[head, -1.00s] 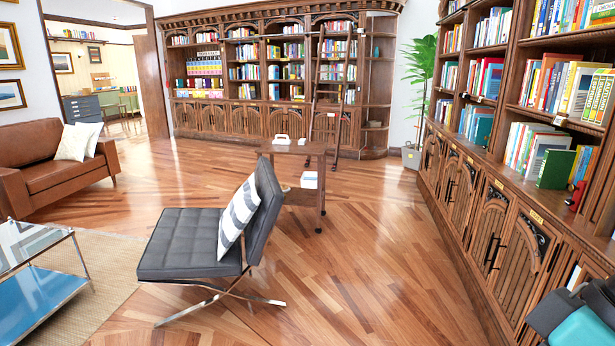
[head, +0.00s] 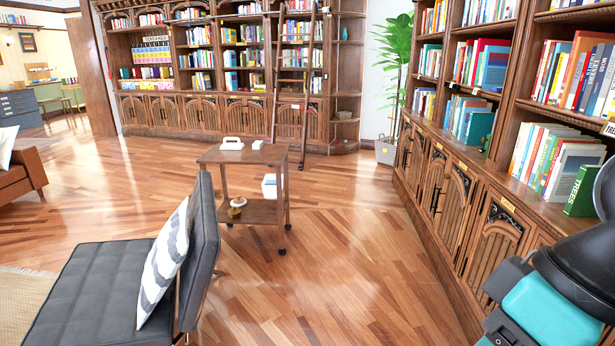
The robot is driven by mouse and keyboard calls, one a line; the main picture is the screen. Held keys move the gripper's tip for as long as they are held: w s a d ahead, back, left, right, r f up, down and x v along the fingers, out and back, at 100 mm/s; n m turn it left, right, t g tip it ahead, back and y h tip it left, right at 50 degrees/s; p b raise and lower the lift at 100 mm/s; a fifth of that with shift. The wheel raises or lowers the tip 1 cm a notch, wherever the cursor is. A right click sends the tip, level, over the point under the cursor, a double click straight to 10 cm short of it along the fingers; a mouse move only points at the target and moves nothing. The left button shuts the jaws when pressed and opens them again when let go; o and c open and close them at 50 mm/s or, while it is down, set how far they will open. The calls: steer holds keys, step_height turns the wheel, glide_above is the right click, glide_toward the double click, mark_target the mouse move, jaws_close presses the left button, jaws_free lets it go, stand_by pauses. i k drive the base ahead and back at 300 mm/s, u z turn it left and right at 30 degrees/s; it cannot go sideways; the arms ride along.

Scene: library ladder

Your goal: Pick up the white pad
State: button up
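A small wooden cart (head: 258,155) stands on the floor ahead. On its top lies a low white object with a handle-like shape (head: 232,143), near the back edge. A white block-like item (head: 269,186) sits on the lower shelf at the right. Either could be the white pad; at this distance I cannot tell which. Part of my arm (head: 548,308) shows at the lower right, far from the cart. My gripper's fingers are not visible.
A dark lounge chair (head: 95,285) with a striped cushion (head: 163,262) stands at the front left. A wooden bookcase (head: 470,200) runs along the right. A ladder (head: 291,75) leans at the back shelves. The floor right of the cart is clear.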

mark_target(238, 146)
steer(key=i, duration=6.85)
steer(key=u, duration=4.05)
steer(key=i, duration=0.5)
steer(key=z, duration=0.05)
